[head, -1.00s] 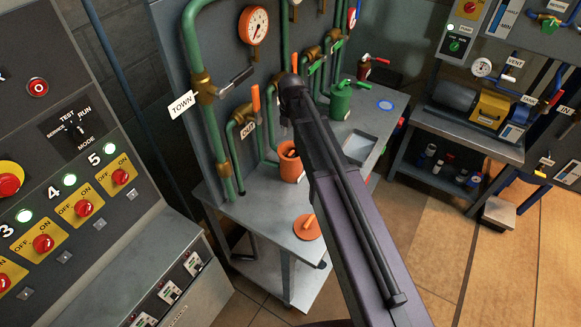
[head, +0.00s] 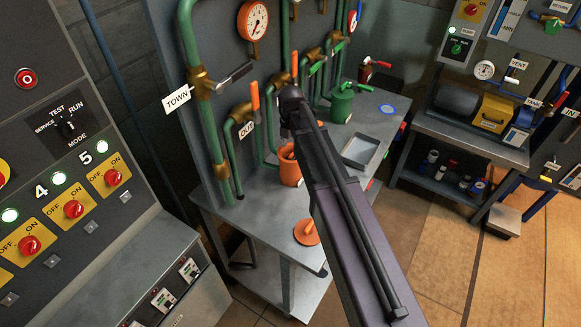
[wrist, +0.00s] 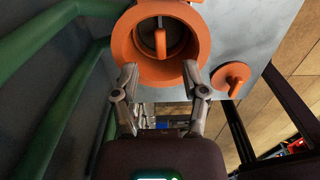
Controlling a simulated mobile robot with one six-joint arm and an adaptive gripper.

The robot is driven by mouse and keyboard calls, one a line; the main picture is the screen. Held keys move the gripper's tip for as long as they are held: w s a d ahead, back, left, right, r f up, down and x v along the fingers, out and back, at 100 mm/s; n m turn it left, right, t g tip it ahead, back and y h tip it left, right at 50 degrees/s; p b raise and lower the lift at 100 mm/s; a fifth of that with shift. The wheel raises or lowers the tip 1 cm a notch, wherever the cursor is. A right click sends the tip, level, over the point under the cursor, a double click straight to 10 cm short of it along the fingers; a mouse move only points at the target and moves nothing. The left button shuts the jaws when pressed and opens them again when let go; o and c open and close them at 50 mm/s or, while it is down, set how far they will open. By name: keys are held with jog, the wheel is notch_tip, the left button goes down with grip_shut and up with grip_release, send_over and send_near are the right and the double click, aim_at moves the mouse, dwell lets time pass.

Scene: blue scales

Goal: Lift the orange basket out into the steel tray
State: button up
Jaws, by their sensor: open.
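The orange pot (head: 287,167) stands upright on the bench beside the green pipes, partly hidden by my arm in the head view. In the wrist view its open round mouth (wrist: 121,46) is at top centre. Inside it, the orange upright handle (wrist: 160,42) of what looks like the basket shows; the basket's body is mostly in shadow. My gripper (wrist: 160,76) is open and empty, its fingers at the pot's near rim, apart from the handle. I cannot tell whether they touch the rim. The shallow steel tray (head: 361,151) lies on the bench right of the pot and looks empty.
An orange lid with a handle (head: 306,233) lies on the bench near its front edge, also in the wrist view (wrist: 232,79). Green pipes (wrist: 62,122) run close on the left. A green pot (head: 341,106) stands behind the tray. A switch cabinet (head: 75,190) stands left.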

aim_at(291, 154)
jog(key=shift+f, duration=0.1)
jog(key=shift+w+d+f+b, duration=0.1)
jog(key=shift+f+b, duration=2.4)
jog(key=shift+b, duration=0.15)
grip_shut()
